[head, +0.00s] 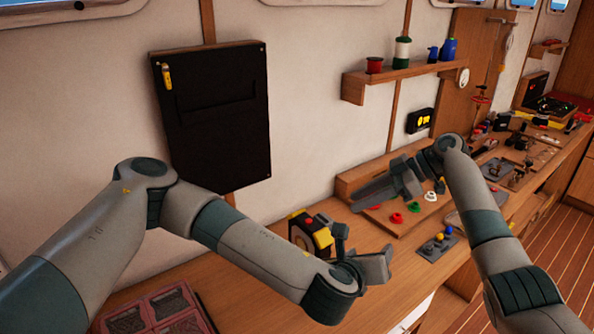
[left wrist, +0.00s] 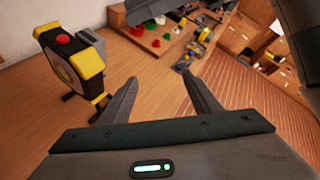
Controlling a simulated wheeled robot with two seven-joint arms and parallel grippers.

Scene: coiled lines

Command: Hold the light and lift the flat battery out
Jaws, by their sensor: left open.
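The light (head: 310,232) is a boxy yellow and black lamp with a red button on top. It stands on the wooden bench, and it also shows at the left of the left wrist view (left wrist: 72,62). A grey block behind it in that view may be part of it; I cannot make out the flat battery. My left gripper (head: 362,252) is open and empty, just right of the light and apart from it; its two fingers show spread in the left wrist view (left wrist: 158,80). My right gripper (head: 378,190) hangs above the bench, beyond the light; its jaw gap is unclear.
A wooden board with coloured pieces (head: 397,218) lies beyond the light. A small grey tray with knobs (head: 438,245) is at the bench's front edge. A reddish crate (head: 158,312) is at lower left. A black panel (head: 212,115) hangs on the wall.

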